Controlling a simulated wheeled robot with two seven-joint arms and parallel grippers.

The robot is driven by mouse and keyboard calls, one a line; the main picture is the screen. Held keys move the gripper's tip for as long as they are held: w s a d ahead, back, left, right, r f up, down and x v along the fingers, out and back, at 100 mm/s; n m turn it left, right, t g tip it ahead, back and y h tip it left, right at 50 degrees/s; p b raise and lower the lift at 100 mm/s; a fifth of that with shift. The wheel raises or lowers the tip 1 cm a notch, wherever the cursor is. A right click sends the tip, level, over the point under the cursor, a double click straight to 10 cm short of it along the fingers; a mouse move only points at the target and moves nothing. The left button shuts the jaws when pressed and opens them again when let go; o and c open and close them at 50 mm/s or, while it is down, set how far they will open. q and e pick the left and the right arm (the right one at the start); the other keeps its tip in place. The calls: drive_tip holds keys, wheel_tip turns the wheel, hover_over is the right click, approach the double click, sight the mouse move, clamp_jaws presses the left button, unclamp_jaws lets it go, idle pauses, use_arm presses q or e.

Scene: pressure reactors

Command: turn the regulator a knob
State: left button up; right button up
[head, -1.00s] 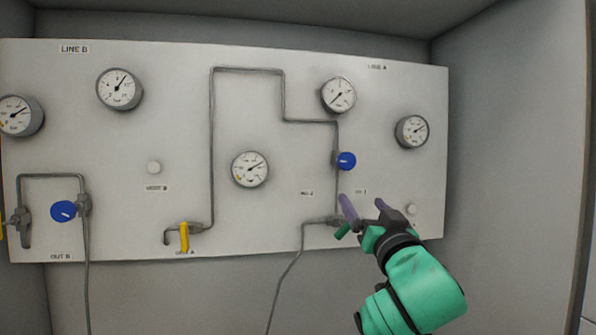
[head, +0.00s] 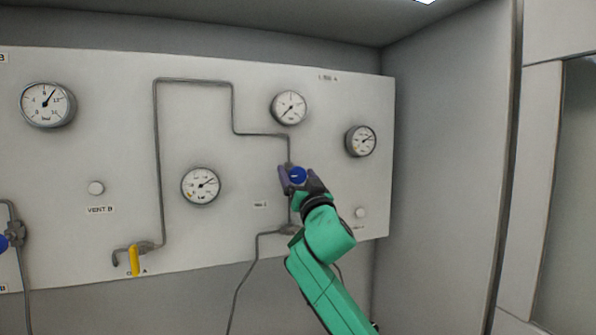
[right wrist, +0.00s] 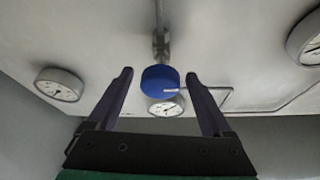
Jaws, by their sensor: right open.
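The regulator A knob (head: 298,174) is a round blue knob on the LINE A pipe, on the right part of the white panel. My right gripper (head: 296,178) is open at the knob, with its fingers on either side of it in the head view. In the right wrist view the blue knob (right wrist: 160,80) shows in the gap between the two open fingers (right wrist: 160,82), with a visible gap on each side. I cannot tell how deep the knob sits between the fingers. My left gripper is not in view.
The panel (head: 120,200) carries several gauges, such as the one above the knob (head: 289,107) and one to its right (head: 361,141). A yellow valve handle (head: 134,260) is at lower left. A grey wall (head: 450,150) stands to the right.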

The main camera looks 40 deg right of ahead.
drive_tip(key=shift+c, duration=0.3)
drive_tip(key=shift+w+f, duration=0.1)
clamp_jaws()
